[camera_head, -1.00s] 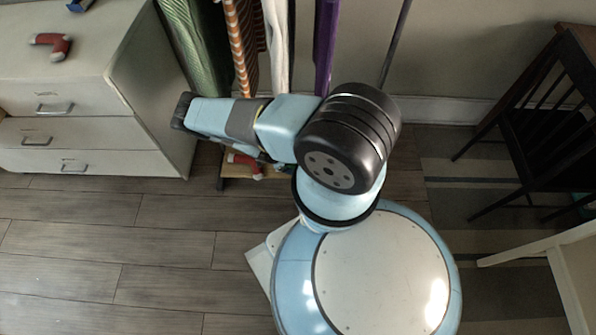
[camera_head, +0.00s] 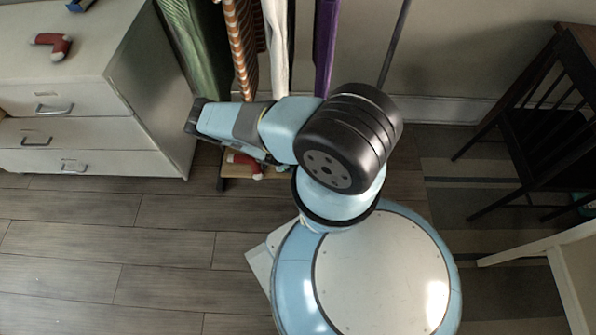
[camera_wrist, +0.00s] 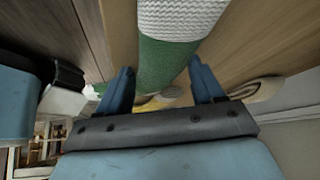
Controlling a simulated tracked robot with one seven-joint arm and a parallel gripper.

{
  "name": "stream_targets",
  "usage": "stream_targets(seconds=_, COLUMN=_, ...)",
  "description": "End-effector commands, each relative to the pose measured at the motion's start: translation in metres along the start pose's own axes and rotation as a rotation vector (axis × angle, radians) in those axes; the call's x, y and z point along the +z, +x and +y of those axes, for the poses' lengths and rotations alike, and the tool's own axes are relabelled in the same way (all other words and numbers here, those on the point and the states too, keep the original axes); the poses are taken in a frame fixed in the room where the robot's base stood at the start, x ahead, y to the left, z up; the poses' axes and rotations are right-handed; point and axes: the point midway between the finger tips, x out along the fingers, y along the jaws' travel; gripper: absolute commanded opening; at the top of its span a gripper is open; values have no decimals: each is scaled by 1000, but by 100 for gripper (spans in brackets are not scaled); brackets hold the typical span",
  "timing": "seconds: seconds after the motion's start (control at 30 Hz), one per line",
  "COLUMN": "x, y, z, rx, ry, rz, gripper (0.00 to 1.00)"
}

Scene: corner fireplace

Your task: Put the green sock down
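The green sock (camera_wrist: 165,62) with its white knitted cuff (camera_wrist: 180,18) fills the space between the two blue fingers of my gripper (camera_wrist: 161,68) in the wrist view. The fingers stand well apart, one along each side of the sock. The cuff points to the top of the picture, past the fingertips. A tan wooden surface (camera_wrist: 258,35) lies close behind the sock. I cannot tell whether the fingers press on it or whether it rests on the wood. In the head view my arm hides the sock and the fingers.
A low wooden shelf (camera_head: 235,184) with a red sock (camera_head: 244,160) is partly under my arm, below hanging clothes (camera_head: 190,45). Another red sock (camera_head: 52,45) lies on the white dresser (camera_head: 75,75). A dark chair (camera_head: 545,130) is right. A yellow item (camera_wrist: 152,103) lies beyond the fingers.

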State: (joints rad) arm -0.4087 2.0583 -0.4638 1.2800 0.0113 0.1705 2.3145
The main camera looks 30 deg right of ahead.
Motion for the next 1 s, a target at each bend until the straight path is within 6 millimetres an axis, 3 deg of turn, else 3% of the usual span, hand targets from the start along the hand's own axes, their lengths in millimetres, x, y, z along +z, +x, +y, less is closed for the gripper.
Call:
stream_targets(seconds=0.23, x=1, y=0, z=0, rx=0, ry=-1, rz=0, gripper=35)
stream_targets(seconds=0.57, x=1, y=-1, z=0, rx=-1, ry=-2, rz=0, gripper=29)
stream_targets(seconds=0.67, x=0, y=-3, z=0, rx=-1, ry=-1, rz=-1, gripper=16)
stream_targets(seconds=0.7, x=-1, y=-5, z=0, rx=-1, ry=-1, rz=-1, gripper=9)
stream_targets(seconds=0.87, x=-12, y=-22, z=-1, rx=-2, ry=-2, rz=0, gripper=8)
stream_targets(seconds=1.0, x=-14, y=-52, z=10, rx=-2, ry=-3, rz=0, gripper=8)
